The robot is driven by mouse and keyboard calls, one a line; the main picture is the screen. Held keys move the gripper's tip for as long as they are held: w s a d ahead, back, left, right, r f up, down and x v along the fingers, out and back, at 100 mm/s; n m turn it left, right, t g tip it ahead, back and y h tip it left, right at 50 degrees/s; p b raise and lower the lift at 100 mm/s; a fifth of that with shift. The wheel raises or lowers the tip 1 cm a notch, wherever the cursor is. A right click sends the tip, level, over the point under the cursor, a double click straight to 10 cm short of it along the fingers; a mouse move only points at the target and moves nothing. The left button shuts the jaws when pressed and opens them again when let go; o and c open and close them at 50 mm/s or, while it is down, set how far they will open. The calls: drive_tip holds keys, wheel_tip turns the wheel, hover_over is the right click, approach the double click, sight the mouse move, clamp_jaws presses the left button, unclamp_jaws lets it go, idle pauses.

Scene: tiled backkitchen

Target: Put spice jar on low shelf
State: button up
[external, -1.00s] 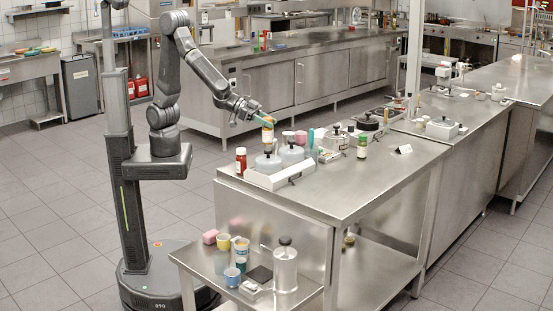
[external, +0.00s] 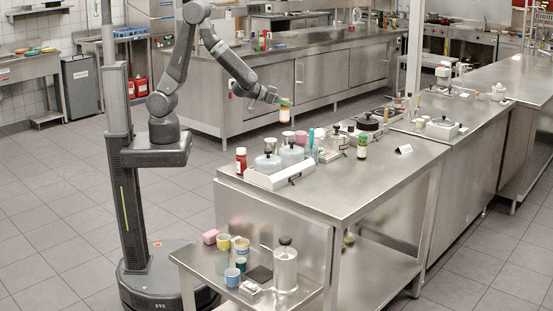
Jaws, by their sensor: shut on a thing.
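My gripper (external: 278,98) is shut on a small jar (external: 285,112) with an orange-and-white body, which looks like the spice jar. It hangs roughly upright in the air above the steel worktable (external: 372,185), clear of the things below it. The fingertips are small and partly hidden by the jar. A low steel shelf (external: 205,268) stands at the front, below the worktable top. The worktable also has an under-shelf (external: 385,262). I cannot tell which of these is the low shelf.
The worktable's front right is bare.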

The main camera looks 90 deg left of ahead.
drive_tip(key=r+h, duration=0.1)
drive_tip(key=r, duration=0.2)
drive_tip(key=r+m+h+b, duration=0.1)
drive_tip(key=r, duration=0.2)
drive_tip(key=shift+s+d+m+t, duration=0.1)
drive_tip(key=shift+s+m+t, duration=0.1)
drive_tip(key=shift+m+t, duration=0.1)
drive_tip(key=w+d+f+m+h+b, duration=0.2)
drive_tip(key=w+d+f+m+h, duration=0.15)
drive_tip(key=w+d, duration=0.75)
drive_tip(key=w+d+f+m+h+b, duration=0.3)
drive_tip(key=w+d, duration=0.5)
drive_tip(key=w, duration=0.7)
drive_tip(key=shift+n+g, duration=0.45)
drive_tip(key=shift+g, duration=0.05)
wheel_tip(320, 180, down, 11)
drive_tip(key=b, duration=0.7)
drive_tip(key=shift+s+r+b, duration=0.15)
drive_tip(key=shift+b, duration=0.25)
drive_tip(key=shift+r, duration=0.1)
